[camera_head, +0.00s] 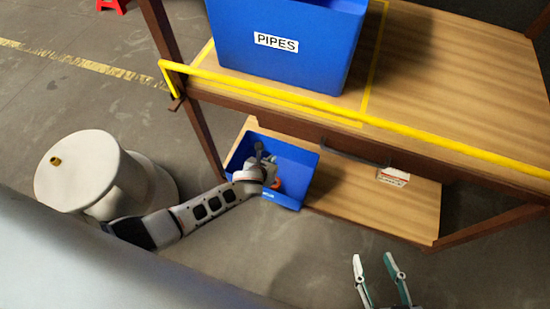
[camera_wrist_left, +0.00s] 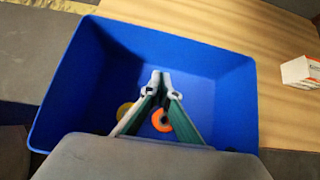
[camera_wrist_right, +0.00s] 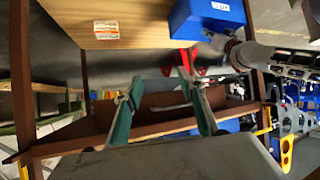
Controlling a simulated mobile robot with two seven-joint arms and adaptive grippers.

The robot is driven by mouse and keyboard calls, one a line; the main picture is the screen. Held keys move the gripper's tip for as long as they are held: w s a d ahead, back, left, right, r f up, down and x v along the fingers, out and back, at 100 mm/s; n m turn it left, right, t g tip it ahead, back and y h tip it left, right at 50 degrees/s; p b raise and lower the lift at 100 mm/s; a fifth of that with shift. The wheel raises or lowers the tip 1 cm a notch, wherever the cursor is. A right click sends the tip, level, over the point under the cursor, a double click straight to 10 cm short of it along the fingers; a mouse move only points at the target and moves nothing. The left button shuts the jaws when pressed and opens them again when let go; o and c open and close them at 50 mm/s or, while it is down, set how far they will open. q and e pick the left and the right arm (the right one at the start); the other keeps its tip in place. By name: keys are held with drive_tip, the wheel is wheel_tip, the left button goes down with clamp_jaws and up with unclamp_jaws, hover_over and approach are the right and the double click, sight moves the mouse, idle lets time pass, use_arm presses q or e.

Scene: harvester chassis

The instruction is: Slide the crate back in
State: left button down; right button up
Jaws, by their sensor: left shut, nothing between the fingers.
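The blue crate (camera_head: 299,168) sits on the lower wooden shelf, near its front left end; whether it overhangs the edge I cannot tell. It also shows in the left wrist view (camera_wrist_left: 215,65), with an orange ring (camera_wrist_left: 162,121) and a yellow piece (camera_wrist_left: 124,111) inside. My left gripper (camera_head: 268,162) is over the crate's open top, fingertips together and empty in the left wrist view (camera_wrist_left: 160,78); contact with the crate walls cannot be told. My right gripper (camera_head: 375,258) is open and empty in front of the shelf, well right of the crate.
A larger blue bin labelled PIPES (camera_head: 290,45) stands on the upper shelf (camera_head: 450,75), behind a yellow front rail (camera_head: 400,131). A small white and red box (camera_head: 393,177) is on the lower shelf (camera_head: 375,208), right of the crate. Shelf between them is clear. Brown posts flank the rack.

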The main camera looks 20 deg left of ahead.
sight(279, 153)
use_arm(q)
drive_tip(key=w+f+b, duration=0.1)
drive_tip(key=f, duration=0.1)
drive_tip(key=w+f+b, duration=0.1)
drive_tip(key=f, duration=0.1)
drive_tip(key=w+f+b, duration=0.1)
drive_tip(key=shift+d+f, duration=0.1)
drive_tip(key=shift+f, duration=0.3)
drive_tip(key=shift+w+f+b, duration=0.4)
drive_tip(key=shift+w+b, duration=0.35)
drive_tip(key=shift+w, duration=0.4)
drive_tip(key=shift+w+r, duration=0.2)
use_arm(e)
drive_tip(key=a+m, duration=0.1)
drive_tip(key=a+r+m+y, duration=0.1)
drive_tip(key=a, duration=0.1)
drive_tip(key=w+a+r+t, duration=0.1)
drive_tip(key=a, duration=0.1)
drive_tip(key=shift+w+a+r+m+y, duration=0.1)
drive_tip(key=shift+r+m+y, duration=0.1)
drive_tip(key=shift+m+y, duration=0.15)
